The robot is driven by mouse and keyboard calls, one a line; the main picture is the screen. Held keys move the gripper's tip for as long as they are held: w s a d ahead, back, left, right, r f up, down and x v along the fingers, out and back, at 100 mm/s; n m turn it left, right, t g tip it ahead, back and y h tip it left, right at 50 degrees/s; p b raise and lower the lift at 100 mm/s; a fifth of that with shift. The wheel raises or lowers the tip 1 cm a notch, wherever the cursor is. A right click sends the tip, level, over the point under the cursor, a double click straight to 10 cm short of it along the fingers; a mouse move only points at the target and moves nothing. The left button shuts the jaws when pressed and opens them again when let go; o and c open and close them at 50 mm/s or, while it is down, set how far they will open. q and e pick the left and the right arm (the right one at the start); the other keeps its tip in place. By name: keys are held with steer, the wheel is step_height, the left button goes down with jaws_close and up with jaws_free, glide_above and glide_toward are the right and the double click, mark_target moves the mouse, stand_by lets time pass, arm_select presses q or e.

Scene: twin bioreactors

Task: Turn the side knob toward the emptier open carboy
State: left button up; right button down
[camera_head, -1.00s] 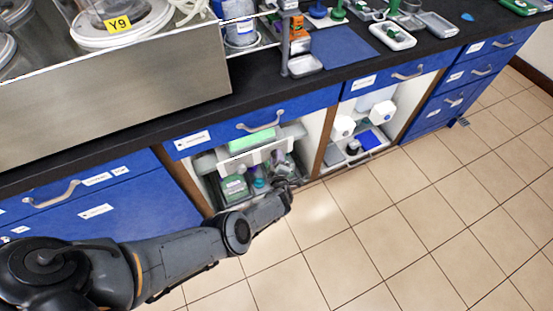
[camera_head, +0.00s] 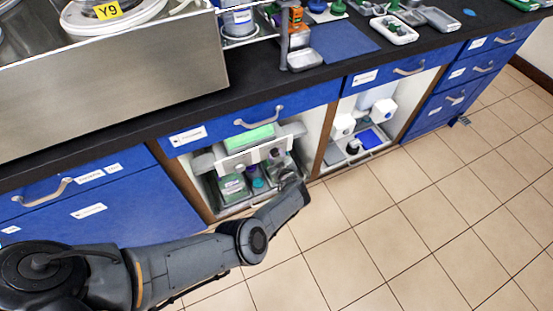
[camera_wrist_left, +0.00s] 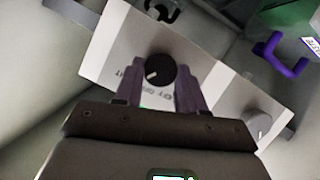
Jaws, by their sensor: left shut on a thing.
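A pale panel (camera_head: 254,155) stands in the open cabinet under the counter. In the left wrist view the panel (camera_wrist_left: 112,55) carries a black round knob (camera_wrist_left: 160,68) with a white pointer mark, pointing down-left in the picture. A grey knob (camera_wrist_left: 257,124) sits further right on it. My left gripper (camera_wrist_left: 160,88) is shut on the black knob, one finger on either side. My right gripper is not in view.
A blue drawer (camera_head: 215,133) and the black counter (camera_head: 205,110) lie above the cabinet. The neighbouring bay (camera_head: 350,150) holds white bottles and a blue item. In the left wrist view a purple hook-shaped part (camera_wrist_left: 275,52) is at upper right. The tiled floor (camera_head: 400,220) is clear.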

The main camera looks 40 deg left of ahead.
arm_select(q)
steer(key=shift+f+m+g+b, duration=0.1)
steer(key=shift+m+g+b, duration=0.3)
steer(key=shift+m+b, duration=0.2)
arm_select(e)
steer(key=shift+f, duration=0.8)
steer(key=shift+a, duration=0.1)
arm_select(q)
steer(key=o, duration=1.1)
steer(key=shift+c, duration=0.2)
steer(key=shift+d+r, duration=0.1)
steer(key=shift+r, duration=0.1)
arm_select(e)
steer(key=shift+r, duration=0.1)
